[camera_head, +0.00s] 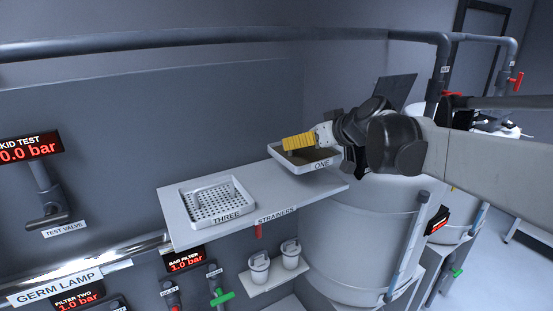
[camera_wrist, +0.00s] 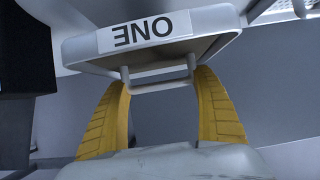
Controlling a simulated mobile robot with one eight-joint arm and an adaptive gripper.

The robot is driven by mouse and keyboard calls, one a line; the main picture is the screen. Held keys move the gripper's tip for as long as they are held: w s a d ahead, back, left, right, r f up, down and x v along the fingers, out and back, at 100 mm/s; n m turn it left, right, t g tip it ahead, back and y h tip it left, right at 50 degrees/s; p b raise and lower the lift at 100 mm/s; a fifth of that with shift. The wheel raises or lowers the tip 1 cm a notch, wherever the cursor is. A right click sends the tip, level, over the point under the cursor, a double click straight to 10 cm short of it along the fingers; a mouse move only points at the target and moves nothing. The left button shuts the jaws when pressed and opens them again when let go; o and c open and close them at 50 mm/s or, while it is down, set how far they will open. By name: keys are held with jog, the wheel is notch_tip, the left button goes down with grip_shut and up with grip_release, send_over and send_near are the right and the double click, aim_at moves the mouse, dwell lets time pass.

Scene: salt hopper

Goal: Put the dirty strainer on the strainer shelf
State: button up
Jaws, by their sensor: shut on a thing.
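The strainer labelled ONE (camera_head: 307,160) is a white square tray with brown residue inside. It is at the right end of the grey strainer shelf (camera_head: 245,224), which is labelled STRAINERS. I cannot tell whether it rests on the shelf or hangs just above it. My gripper (camera_head: 297,142) has yellow fingers and is shut on this strainer's handle. In the wrist view, strainer ONE (camera_wrist: 205,45) shows its label upside down, with the wire handle between the fingers of my gripper (camera_wrist: 162,80). A second strainer, THREE (camera_head: 216,203), sits on the shelf's left part and looks clean.
A large pale tank (camera_head: 355,240) stands right of and below the shelf. A lower ledge holds two white cups (camera_head: 259,268). Pipes (camera_head: 200,38) run along the wall above. Bare shelf (camera_head: 262,185) lies between the two strainers.

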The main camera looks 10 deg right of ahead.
aim_at(294, 151)
jog(key=a, duration=0.1)
jog(key=a+f, duration=0.2)
jog(key=shift+s+a, duration=0.1)
jog(key=shift+s, duration=0.15)
notch_tip(294, 151, down, 4)
jog(key=shift+w+f+p, duration=0.1)
jog(key=shift+p, duration=0.35)
jog(key=o, duration=1.4)
